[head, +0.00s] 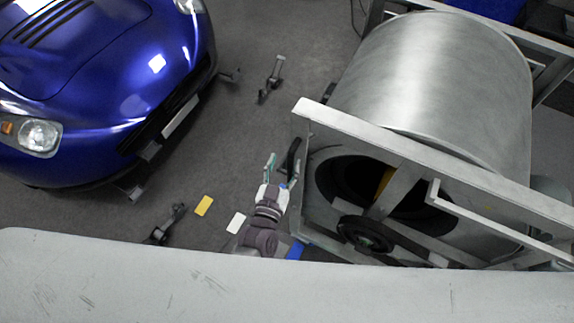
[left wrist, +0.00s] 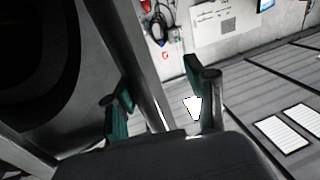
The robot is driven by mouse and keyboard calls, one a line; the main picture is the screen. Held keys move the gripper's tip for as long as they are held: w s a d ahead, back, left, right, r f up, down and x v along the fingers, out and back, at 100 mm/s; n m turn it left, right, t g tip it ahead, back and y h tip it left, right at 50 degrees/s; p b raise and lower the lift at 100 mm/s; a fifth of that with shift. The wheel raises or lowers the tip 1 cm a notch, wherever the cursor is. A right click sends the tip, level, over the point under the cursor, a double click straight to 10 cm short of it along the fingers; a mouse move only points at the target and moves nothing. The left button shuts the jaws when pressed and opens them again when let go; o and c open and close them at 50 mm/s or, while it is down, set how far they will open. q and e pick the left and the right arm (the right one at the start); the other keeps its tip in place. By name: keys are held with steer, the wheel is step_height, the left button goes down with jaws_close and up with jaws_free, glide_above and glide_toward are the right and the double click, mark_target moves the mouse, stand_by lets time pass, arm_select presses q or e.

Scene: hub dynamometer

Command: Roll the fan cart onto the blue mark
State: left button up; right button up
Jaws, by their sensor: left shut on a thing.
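The fan cart (head: 430,90) is a big grey metal drum in a pale frame with a dark wheel, at the right of the head view. The blue mark (head: 296,251) is a small patch on the floor by the cart's lower left corner, partly hidden by my left arm. My left gripper (head: 281,169) is at the cart's left end. In the left wrist view, a grey frame bar (left wrist: 146,72) of the cart runs between its green-padded fingers (left wrist: 160,105), which are shut on it. My right gripper is not in view.
A yellow mark (head: 203,206) and a white mark (head: 236,222) lie on the floor left of my arm. A blue car (head: 90,90) stands at upper left, with dark metal floor stands (head: 271,80) near it. A pale scuffed surface (head: 130,280) crosses the bottom.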

arm_select(q)
steer(key=shift+a+f, duration=0.1)
steer(key=shift+a, duration=0.25)
steer(key=shift+d, duration=0.15)
steer(key=s+a, duration=0.2)
steer(key=s, duration=0.9)
steer(key=shift+s+a, duration=0.2)
steer(key=shift+s, duration=0.2)
